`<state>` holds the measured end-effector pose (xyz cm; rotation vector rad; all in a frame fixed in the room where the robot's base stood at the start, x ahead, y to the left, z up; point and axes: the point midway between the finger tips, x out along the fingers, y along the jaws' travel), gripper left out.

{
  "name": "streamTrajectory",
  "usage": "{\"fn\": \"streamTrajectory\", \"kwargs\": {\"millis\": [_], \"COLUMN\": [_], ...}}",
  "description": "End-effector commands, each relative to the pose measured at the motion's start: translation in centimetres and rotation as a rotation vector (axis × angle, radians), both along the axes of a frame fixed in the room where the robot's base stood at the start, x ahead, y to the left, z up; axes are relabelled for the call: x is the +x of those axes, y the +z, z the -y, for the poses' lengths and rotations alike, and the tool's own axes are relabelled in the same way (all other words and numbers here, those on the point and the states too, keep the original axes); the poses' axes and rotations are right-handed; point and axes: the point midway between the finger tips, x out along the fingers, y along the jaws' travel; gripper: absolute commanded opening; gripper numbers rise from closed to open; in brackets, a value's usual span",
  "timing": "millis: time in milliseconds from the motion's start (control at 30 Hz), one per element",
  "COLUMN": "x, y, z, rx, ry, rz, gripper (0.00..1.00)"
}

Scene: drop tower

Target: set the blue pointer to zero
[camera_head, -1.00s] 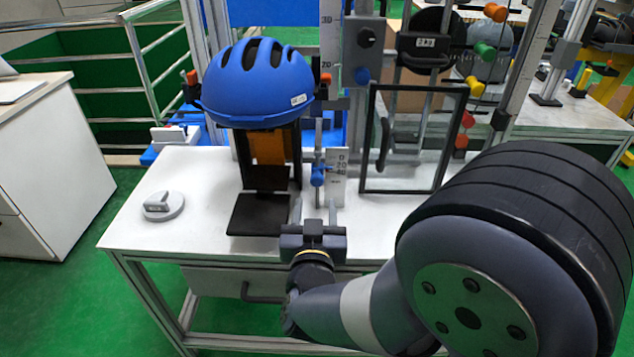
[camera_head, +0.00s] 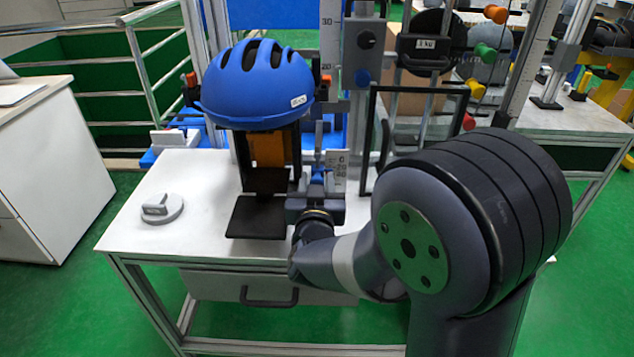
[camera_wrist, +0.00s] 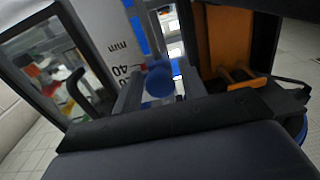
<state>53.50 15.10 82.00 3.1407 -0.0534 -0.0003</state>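The blue pointer (camera_wrist: 160,80) is a round blue knob on a slim upright post beside a white scale plate (camera_head: 338,165) marked 0, 20 and 40, with 0 at the top. In the wrist view the scale (camera_wrist: 95,35) shows "40" and "mm", and a small red tip lies near the 40. My gripper (camera_head: 318,180) is at the post in the head view. In the wrist view my gripper's fingers (camera_wrist: 160,88) stand apart, one on each side of the knob, with what look like narrow gaps. The gripper partly hides the pointer in the head view.
A blue helmet (camera_head: 258,85) sits above a dark plate (camera_head: 258,217) left of my gripper. A black-framed panel (camera_head: 372,130) stands to the right. A grey handled disc (camera_head: 162,208) lies on the white table (camera_head: 205,235). The table's front left is clear.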

Motion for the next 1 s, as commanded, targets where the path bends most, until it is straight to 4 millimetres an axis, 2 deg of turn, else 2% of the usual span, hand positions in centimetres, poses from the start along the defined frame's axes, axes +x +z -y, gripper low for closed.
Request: {"fn": "streamTrajectory", "kwargs": {"millis": [67,467,767,1000], "x": [0.0,0.0,0.0,0.0], "y": [0.0,0.0,0.3,2.9], "z": [0.0,0.0,0.0,0.0], "rx": [0.0,0.0,0.001,0.001], "ry": [0.0,0.0,0.0,0.0], "rz": [0.0,0.0,0.001,0.002], "gripper": [0.33,0.01,0.0,0.0]}}
